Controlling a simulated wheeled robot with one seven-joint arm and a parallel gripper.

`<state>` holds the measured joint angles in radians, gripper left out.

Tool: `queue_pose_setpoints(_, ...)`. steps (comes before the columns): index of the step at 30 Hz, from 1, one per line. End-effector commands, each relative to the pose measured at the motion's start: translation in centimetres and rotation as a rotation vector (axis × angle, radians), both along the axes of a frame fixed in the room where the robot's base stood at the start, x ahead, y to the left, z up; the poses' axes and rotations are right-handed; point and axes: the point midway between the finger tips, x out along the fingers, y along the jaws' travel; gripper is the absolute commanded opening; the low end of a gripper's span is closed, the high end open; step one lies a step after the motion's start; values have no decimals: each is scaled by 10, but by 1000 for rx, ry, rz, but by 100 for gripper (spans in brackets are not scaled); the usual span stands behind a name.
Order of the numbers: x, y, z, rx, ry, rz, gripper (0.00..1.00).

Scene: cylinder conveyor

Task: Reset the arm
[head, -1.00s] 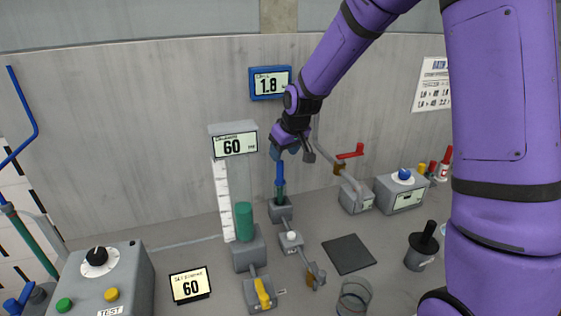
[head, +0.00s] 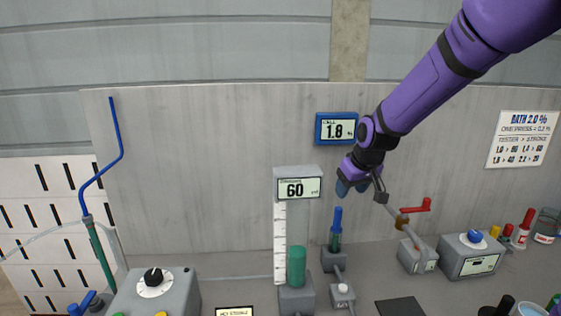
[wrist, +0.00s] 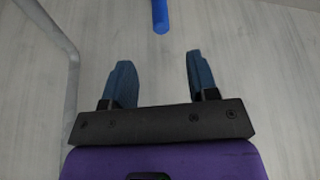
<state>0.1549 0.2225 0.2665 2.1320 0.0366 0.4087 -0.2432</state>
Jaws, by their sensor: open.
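My purple arm reaches in from the upper right in the head view. My gripper (head: 345,190) is open and empty, just above a blue rod (head: 337,218) that stands upright in a green tube on a small grey block. In the wrist view my two blue-grey fingers (wrist: 161,80) are spread apart with only the pale wall or surface behind them. The tip of the blue rod (wrist: 160,16) shows beyond the fingers at the top, apart from them.
A display reading 1.8 (head: 337,129) hangs on the wall behind the gripper. A display reading 60 (head: 299,188) stands left, above a green cylinder (head: 296,266). A grey pipe with a red lever (head: 416,206) is close on the right. A grey box with a blue button (head: 474,237) stands farther right.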

Motion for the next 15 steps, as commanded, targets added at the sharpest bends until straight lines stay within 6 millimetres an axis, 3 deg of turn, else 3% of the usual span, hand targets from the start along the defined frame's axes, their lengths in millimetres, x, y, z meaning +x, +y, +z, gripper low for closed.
queue_pose_setpoints(9, -77, -15, 74, -44, -24, -70, 54)
queue_pose_setpoints(15, -136, -26, 109, -54, -36, -127, 54)
